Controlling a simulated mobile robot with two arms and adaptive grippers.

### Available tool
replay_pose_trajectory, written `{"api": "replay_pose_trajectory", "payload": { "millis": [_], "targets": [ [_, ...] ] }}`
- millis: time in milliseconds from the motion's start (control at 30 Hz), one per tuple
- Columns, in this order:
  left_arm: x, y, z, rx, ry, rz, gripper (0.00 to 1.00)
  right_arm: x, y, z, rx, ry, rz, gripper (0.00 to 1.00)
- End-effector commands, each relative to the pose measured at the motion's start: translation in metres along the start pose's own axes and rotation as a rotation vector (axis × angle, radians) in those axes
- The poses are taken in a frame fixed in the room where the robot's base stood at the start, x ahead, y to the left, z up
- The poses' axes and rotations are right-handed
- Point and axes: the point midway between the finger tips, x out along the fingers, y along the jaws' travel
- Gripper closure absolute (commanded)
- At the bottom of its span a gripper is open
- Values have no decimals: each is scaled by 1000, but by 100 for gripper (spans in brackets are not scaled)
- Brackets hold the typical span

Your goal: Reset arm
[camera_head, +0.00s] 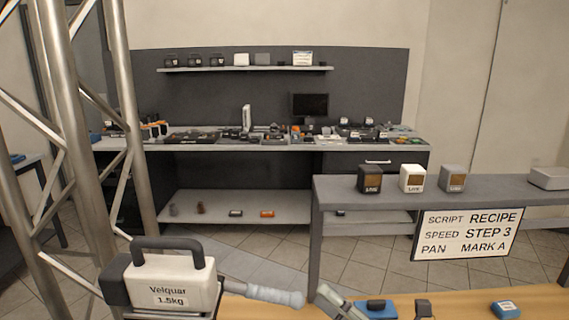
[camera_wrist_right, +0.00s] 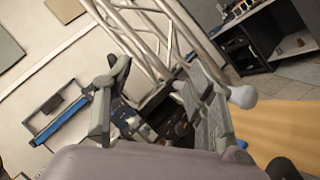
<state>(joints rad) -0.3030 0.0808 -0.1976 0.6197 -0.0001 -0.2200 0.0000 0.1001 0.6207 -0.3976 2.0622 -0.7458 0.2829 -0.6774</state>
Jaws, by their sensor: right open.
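My right gripper (camera_head: 336,301) shows at the bottom centre of the head view, just right of the rounded end of a pale grey rod (camera_head: 265,292). In the right wrist view my gripper (camera_wrist_right: 152,76) has its fingers spread, with nothing held between them. A pale rounded end (camera_wrist_right: 242,97), seemingly the rod's, shows beside its right finger there; contact cannot be told. The rod extends right from a white and dark device (camera_head: 172,283) with a top handle, labelled "Velquar 1.5kg". My left gripper is not in view.
A wooden tabletop (camera_head: 452,304) at the bottom right holds small blue and dark items. A grey table (camera_head: 338,193) behind it carries several boxes and a sign (camera_head: 467,234). Metal truss legs (camera_head: 82,150) stand at left. A cluttered workbench (camera_head: 210,145) is at the back.

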Motion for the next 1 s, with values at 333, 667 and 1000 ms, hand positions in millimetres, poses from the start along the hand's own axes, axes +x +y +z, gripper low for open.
{"api": "replay_pose_trajectory", "payload": {
  "millis": [333,667,1000],
  "targets": [
    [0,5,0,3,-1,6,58,-109,-103,20,944,-820,-422,49],
    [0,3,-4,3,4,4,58,-248,-141,-102,1573,-1403,-877,49],
    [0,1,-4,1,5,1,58,-317,-104,-197,1839,-1721,-1217,49]
  ]
}}
